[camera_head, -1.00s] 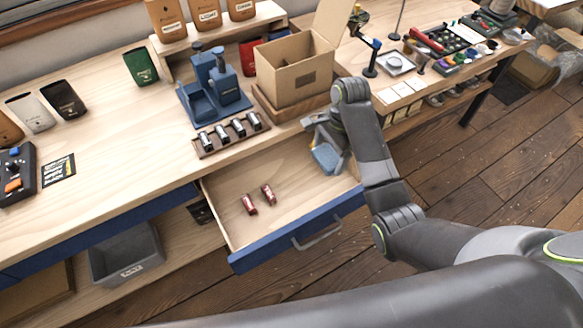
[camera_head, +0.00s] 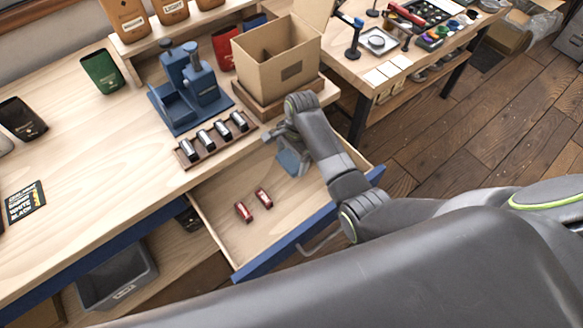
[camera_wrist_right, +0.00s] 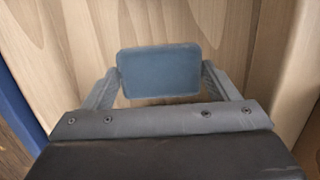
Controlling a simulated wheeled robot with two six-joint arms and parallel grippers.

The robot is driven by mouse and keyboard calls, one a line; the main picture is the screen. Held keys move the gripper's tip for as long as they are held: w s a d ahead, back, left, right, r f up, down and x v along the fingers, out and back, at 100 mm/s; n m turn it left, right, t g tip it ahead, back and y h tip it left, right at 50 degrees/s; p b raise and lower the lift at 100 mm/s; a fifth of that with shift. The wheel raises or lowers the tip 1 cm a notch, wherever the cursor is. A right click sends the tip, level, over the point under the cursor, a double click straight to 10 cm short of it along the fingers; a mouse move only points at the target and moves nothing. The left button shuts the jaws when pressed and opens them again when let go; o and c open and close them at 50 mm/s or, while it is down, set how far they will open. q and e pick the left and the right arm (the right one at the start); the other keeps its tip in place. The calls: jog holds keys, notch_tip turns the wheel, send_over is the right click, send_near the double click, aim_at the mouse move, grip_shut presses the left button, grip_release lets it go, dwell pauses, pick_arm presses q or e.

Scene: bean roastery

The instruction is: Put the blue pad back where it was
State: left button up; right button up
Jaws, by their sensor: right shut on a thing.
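The blue pad (camera_head: 290,162) is a small rounded rectangle held by my right gripper (camera_head: 284,138). In the right wrist view the pad (camera_wrist_right: 159,72) sits between the two fingers, which grip it at its left and right edges. The gripper is inside or just above the open drawer (camera_head: 228,200), toward its back right. I cannot tell whether the pad touches the drawer floor. Part of the pad is hidden by the gripper in the head view. My left gripper is not in view.
Two red items (camera_head: 253,204) lie in the drawer's middle. On the table edge behind stand a rack of metal cylinders (camera_head: 212,138) and an open cardboard box (camera_head: 272,66). A blue tool (camera_head: 184,98) stands left of the box. The drawer's left part is bare.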

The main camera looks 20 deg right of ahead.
aim_at(292, 168)
notch_tip(292, 168, down, 3)
jog(key=shift+r, duration=0.2)
notch_tip(292, 168, down, 3)
jog(key=shift+f+b, duration=0.1)
jog(key=shift+b, duration=0.25)
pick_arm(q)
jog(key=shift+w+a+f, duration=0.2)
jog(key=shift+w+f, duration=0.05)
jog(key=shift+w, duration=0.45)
pick_arm(e)
jog(key=shift+f, duration=0.15)
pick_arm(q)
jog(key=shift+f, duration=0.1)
pick_arm(e)
jog(key=shift+f, duration=0.1)
jog(key=o, duration=0.9)
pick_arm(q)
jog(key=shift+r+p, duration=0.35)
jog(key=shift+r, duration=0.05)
pick_arm(e)
jog(key=r, duration=0.4)
jog(key=d+r, duration=0.1)
jog(key=r, duration=0.7)
jog(key=shift+w+d, duration=0.3)
jog(key=shift+d, duration=0.05)
